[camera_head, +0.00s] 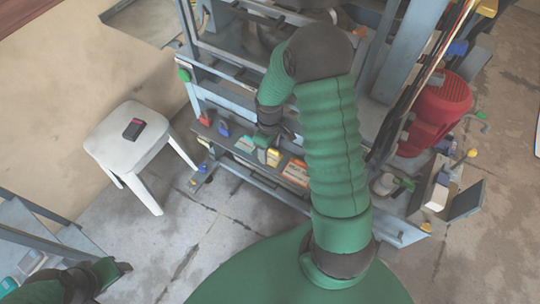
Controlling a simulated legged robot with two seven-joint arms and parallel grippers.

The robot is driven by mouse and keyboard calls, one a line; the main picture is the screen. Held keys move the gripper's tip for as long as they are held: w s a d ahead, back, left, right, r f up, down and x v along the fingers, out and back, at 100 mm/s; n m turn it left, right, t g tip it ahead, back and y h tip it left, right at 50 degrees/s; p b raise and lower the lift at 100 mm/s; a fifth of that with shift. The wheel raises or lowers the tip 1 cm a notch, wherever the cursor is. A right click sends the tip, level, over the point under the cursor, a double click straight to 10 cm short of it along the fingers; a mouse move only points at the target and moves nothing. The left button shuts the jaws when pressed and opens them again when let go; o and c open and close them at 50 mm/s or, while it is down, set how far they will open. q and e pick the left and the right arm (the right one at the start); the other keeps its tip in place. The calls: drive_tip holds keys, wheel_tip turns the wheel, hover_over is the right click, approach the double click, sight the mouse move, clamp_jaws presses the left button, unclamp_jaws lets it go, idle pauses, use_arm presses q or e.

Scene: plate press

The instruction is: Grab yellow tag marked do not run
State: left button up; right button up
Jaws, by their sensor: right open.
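A small yellow item (273,157), possibly the tag, is on the front ledge of the press; its marking is too small to read. My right gripper (268,140) is open, pointing down just above and beside the yellow item. I cannot tell whether they touch. The green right arm hides part of the press. My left gripper (118,268) is low at the left, far from the press; its jaws are not clear.
The ledge also carries a red item (205,119), a blue item (224,129) and an orange-and-white box (296,172).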

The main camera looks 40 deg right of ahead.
sight(270, 155)
wheel_tip(270, 155, down, 2)
drive_tip(key=shift+f, duration=0.1)
drive_tip(key=shift+d+f, duration=0.15)
drive_tip(key=shift+d, duration=0.15)
drive_tip(key=shift+a, duration=0.2)
drive_tip(key=c, duration=0.8)
drive_tip(key=shift+d, duration=0.1)
drive_tip(key=c, duration=0.3)
